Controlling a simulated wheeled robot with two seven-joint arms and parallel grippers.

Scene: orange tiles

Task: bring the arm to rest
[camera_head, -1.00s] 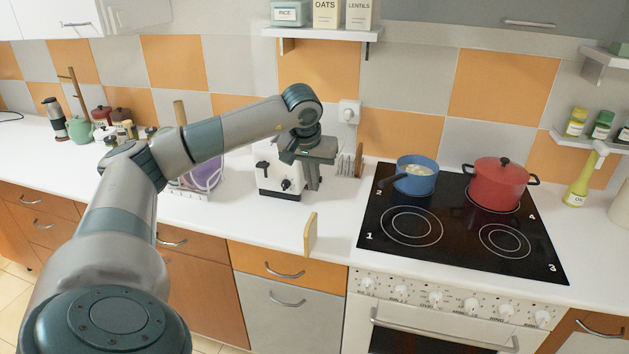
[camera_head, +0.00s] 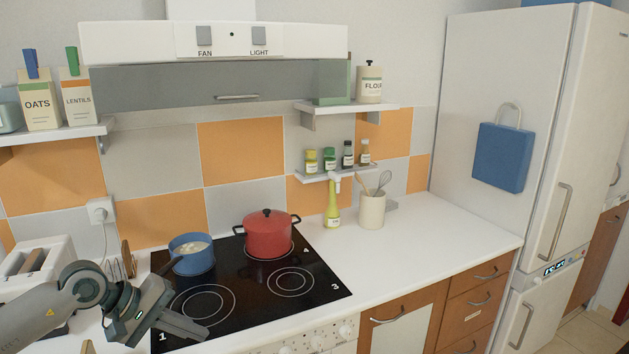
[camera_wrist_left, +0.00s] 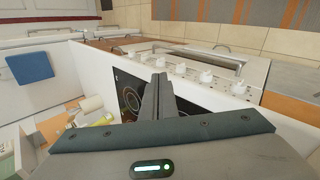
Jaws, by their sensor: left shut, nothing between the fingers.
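My left arm comes in from the lower left in the head view. Its gripper (camera_head: 196,334) hangs over the front left part of the black cooktop, near the mark 1, with nothing held. In the left wrist view the two fingers (camera_wrist_left: 158,80) lie together, shut and empty, with the cooktop (camera_wrist_left: 128,90) and the stove front beyond them. My right gripper does not show in either view.
A blue pot (camera_head: 192,254) with pale contents and a lidded red pot (camera_head: 268,236) stand on the cooktop (camera_head: 322,288). A white toaster (camera_head: 38,262) is behind my arm. A yellow bottle (camera_head: 332,208) and utensil crock (camera_head: 372,210) stand right. The right counter is clear.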

